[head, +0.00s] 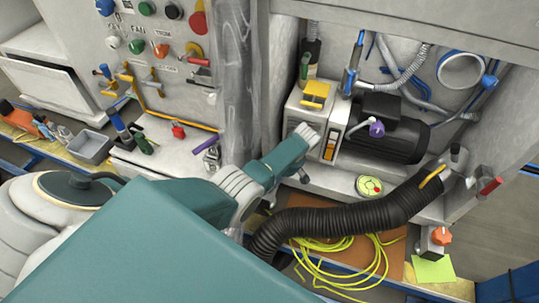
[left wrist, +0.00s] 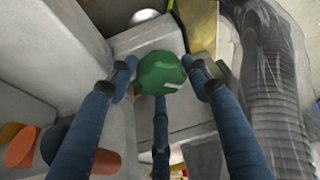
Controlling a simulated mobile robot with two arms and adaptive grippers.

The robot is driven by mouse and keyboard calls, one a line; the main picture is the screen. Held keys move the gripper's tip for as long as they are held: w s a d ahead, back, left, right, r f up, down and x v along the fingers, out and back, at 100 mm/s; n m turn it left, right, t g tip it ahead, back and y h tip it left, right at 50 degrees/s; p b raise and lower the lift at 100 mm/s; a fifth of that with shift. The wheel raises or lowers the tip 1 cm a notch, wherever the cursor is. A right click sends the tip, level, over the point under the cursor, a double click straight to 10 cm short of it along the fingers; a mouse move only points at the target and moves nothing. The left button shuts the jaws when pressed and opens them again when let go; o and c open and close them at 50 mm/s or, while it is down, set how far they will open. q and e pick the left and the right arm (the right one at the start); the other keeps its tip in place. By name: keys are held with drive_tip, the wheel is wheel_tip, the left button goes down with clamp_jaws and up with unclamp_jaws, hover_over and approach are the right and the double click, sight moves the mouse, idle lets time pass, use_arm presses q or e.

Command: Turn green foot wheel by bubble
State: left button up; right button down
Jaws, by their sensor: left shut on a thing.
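The green foot wheel (left wrist: 160,73) is a rounded green knob in the left wrist view, beside a pale grey block. My left gripper (left wrist: 163,76) has its blue fingers around it, their tips against its sides. In the head view my teal arm crosses the middle and hides both the wheel and that gripper. The bubble level (head: 369,186) is a round green-yellow disc with a red mark, lying on the pale base in front of the black motor. My right gripper is not in view.
A black ribbed hose (head: 340,222) curves in front of the base, over coiled yellow cable (head: 345,262). An orange knob (head: 441,236) stands at the right corner. A wrapped ribbed column (left wrist: 270,90) is close on the right in the left wrist view.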

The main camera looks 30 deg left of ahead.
use_arm(q)
drive_tip(key=shift+s+a, duration=0.2)
drive_tip(key=shift+a, duration=0.15)
drive_tip(key=o, duration=1.1)
drive_tip(key=shift+s+r, duration=0.1)
